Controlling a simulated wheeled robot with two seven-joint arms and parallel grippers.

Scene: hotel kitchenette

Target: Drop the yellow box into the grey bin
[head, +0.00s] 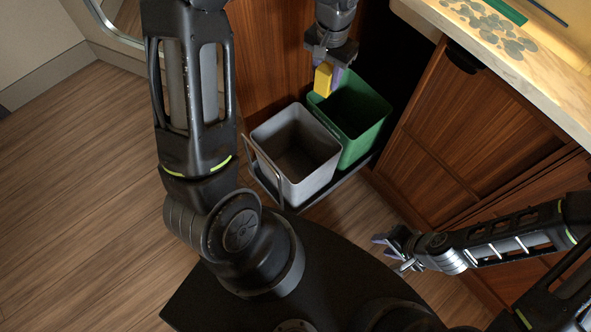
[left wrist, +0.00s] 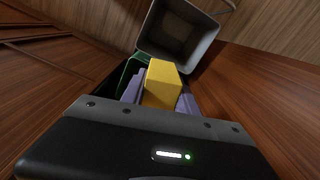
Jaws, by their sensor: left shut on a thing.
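The yellow box (head: 322,78) is between the fingers of my left gripper (head: 328,80), which is shut on it. In the head view the box is held by the far rim of the green bin, behind the grey bin. In the left wrist view the yellow box (left wrist: 162,84) sits between the purple fingers. The grey bin (head: 308,180) is open and looks empty inside; it also shows in the left wrist view (left wrist: 204,27), beyond the box. My right gripper (head: 390,252) is at the lower right, empty; its fingers look apart.
The green bin (head: 370,136) stands against the grey bin's right side, both on a dark pull-out tray (head: 263,188) with a wire handle. Wooden cabinets and a pale countertop (head: 500,45) lie to the right. Wooden floor is clear on the left.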

